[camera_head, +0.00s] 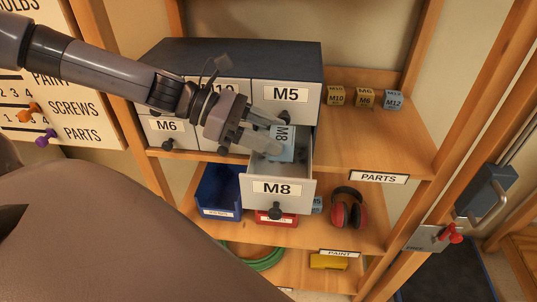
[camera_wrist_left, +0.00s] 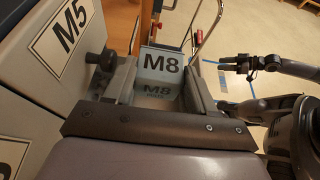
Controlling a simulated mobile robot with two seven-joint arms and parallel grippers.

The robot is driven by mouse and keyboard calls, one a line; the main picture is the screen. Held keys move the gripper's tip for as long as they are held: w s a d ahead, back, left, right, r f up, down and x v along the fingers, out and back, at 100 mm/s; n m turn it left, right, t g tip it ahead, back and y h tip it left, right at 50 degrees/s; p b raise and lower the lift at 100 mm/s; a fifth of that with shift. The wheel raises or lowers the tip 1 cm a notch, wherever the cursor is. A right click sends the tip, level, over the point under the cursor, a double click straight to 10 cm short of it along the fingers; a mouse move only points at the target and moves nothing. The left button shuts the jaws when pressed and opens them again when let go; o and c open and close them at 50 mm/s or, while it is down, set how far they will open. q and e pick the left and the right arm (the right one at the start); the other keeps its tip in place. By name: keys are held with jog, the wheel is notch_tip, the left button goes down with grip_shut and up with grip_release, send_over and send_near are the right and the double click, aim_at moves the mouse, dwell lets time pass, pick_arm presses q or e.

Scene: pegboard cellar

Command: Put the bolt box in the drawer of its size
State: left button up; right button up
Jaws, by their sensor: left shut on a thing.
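My left gripper (camera_head: 268,135) is shut on a light blue bolt box (camera_head: 285,148) marked M8. The box also shows between the fingers in the left wrist view (camera_wrist_left: 161,62). The gripper holds it over the rear part of the pulled-out M8 drawer (camera_head: 278,189), below the shut M5 drawer (camera_head: 285,95). The fingers hide part of the box, and I cannot tell whether it touches the drawer floor. My right gripper (camera_wrist_left: 236,63) shows small in the left wrist view, off to the right, with its fingers apart and nothing between them.
The grey cabinet (camera_head: 240,52) also has a shut M6 drawer (camera_head: 168,128). Small boxes marked M10, M6 and M12 (camera_head: 394,100) stand on the shelf to the right. Below are a blue bin (camera_head: 218,190), a red box (camera_head: 276,219) and red earmuffs (camera_head: 349,208). The shelf right of the cabinet is clear in front.

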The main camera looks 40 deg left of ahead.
aim_at(269, 159)
pick_arm(q)
jog(key=shift+w+f+b, duration=0.1)
jog(key=shift+f+b, duration=0.5)
jog(key=shift+f, duration=1.95)
jog(key=shift+f+b, duration=0.6)
jog(key=shift+b, duration=0.2)
jog(key=o, duration=1)
jog(key=shift+c, duration=0.2)
